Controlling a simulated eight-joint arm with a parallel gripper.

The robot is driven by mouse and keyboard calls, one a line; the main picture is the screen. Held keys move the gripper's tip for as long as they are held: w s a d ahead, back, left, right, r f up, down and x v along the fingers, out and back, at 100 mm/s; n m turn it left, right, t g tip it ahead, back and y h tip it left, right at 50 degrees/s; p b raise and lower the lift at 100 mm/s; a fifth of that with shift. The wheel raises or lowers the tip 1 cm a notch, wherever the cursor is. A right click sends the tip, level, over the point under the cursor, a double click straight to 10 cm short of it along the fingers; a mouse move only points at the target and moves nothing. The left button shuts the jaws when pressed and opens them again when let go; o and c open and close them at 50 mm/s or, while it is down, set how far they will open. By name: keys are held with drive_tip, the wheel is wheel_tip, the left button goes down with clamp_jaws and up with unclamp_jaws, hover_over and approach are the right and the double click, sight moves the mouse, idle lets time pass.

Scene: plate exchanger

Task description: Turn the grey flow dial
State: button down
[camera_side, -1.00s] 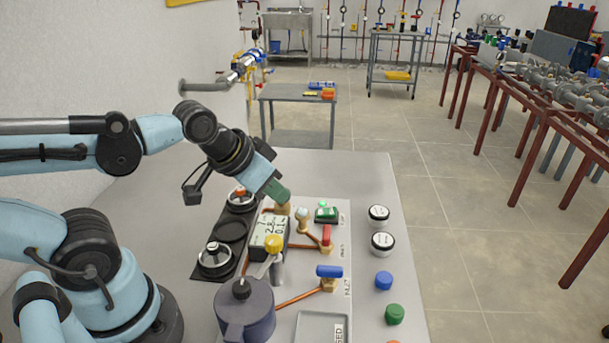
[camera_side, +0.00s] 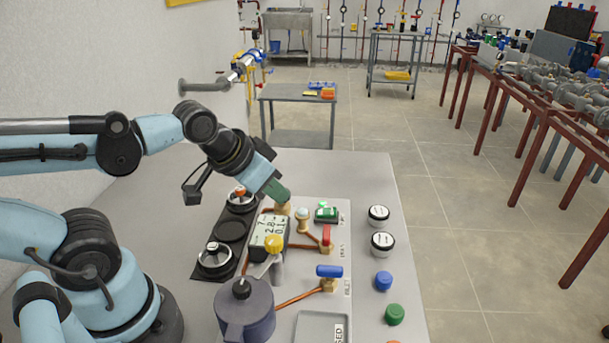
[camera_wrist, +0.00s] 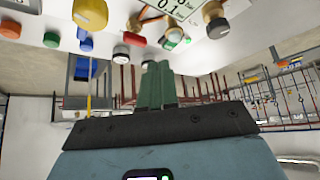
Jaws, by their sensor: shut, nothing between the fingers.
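My gripper (camera_side: 287,200) has green fingers pressed together and empty. In the side view it points down and right, with its tip just over a brass fitting (camera_side: 283,210) behind the display; I cannot tell whether they touch. A small pale grey round dial (camera_side: 302,213) sits just right of the tip and appears to be the flow dial. In the wrist view the shut fingers (camera_wrist: 158,66) point up the picture, and a brass knob with a greyish face (camera_wrist: 216,25) shows up and right of them, apart in the picture.
A digital display (camera_side: 268,232), a green button box (camera_side: 326,214), a red handle (camera_side: 326,235) and a blue handle (camera_side: 329,271) crowd the panel. A black plate (camera_side: 232,230) with handwheels lies left. A dark jug-like vessel (camera_side: 245,312) stands in front. The table's back is clear.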

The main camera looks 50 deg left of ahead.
drive_tip(key=c, duration=1.4)
unclamp_jaws()
drive_tip(key=shift+w+a+r, duration=0.15)
drive_tip(key=o, duration=0.8)
drive_tip(key=w+a+r+g, duration=0.1)
drive_tip(key=w+a+m+g, duration=0.1)
drive_tip(key=w+a+r+g, duration=0.1)
drive_tip(key=shift+w+a+r+m+y, duration=0.3)
drive_tip(key=shift+a, duration=0.05)
drive_tip(key=w+a+m+g, duration=0.2)
drive_tip(key=w+a+g, duration=0.25)
drive_tip(key=a, duration=0.25)
drive_tip(key=f, duration=1.2)
drive_tip(key=shift+w+d, duration=0.1)
drive_tip(key=shift+d, duration=0.1)
drive_tip(key=shift+r, duration=0.1)
drive_tip(key=c, duration=1.1)
